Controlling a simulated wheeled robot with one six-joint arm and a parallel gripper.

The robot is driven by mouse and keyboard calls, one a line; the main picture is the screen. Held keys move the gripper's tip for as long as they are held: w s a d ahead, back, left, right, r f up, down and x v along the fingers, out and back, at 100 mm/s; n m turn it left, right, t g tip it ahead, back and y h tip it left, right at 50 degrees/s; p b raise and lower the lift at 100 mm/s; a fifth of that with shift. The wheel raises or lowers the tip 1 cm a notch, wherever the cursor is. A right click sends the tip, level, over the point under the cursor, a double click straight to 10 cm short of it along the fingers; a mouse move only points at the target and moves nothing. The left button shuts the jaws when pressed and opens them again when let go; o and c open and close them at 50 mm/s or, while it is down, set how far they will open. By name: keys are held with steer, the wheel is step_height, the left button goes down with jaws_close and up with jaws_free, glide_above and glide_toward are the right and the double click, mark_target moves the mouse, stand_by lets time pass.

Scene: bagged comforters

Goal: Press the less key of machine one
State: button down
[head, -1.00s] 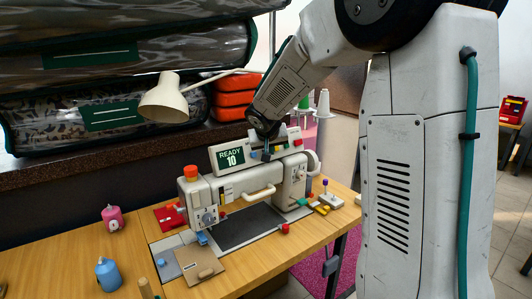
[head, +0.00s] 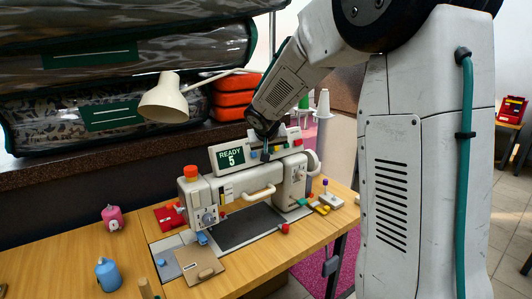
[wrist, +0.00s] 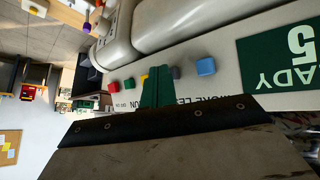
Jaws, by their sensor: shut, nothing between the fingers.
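The white sewing machine (head: 237,186) stands on the wooden table. Its top panel has a dark green display (head: 231,157) reading "READY 5"; the display (wrist: 283,62) shows upside down in the wrist view. A row of keys runs beside it: a blue key (wrist: 206,66), a grey key (wrist: 176,72), a partly hidden yellow key (wrist: 144,80), a green key (wrist: 129,84) and a red key (wrist: 114,87). My gripper (wrist: 158,76) is shut and empty, its green fingertips at the row by the grey and yellow keys. Contact cannot be told. The labels are partly covered.
A cream lamp (head: 170,98) leans over behind the machine. Bagged comforters (head: 125,110) are stacked on the shelf behind. A thread cone (head: 322,118) stands behind the machine.

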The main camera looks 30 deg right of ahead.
steer(key=shift+s+r, duration=0.2)
steer(key=shift+s, duration=0.45)
steer(key=shift+s+d+r, duration=0.1)
steer(key=shift+s+r, duration=0.15)
steer(key=shift+s, duration=0.55)
steer(key=shift+s+a+r, duration=0.1)
steer(key=shift+s+r, duration=0.2)
steer(key=shift+s, duration=0.45)
steer(key=shift+s+d+r, duration=0.1)
steer(key=shift+s+r, duration=0.15)
steer(key=shift+s, duration=0.55)
stand_by(0.8)
steer(key=s, duration=0.1)
steer(key=s+r, duration=0.1)
steer(key=s, duration=0.1)
steer(key=shift+s, duration=0.3)
steer(key=w+f, duration=0.2)
steer(key=w, duration=0.6)
steer(key=shift+w+f, duration=0.2)
steer(key=shift+f, duration=0.1)
stand_by(1.9)
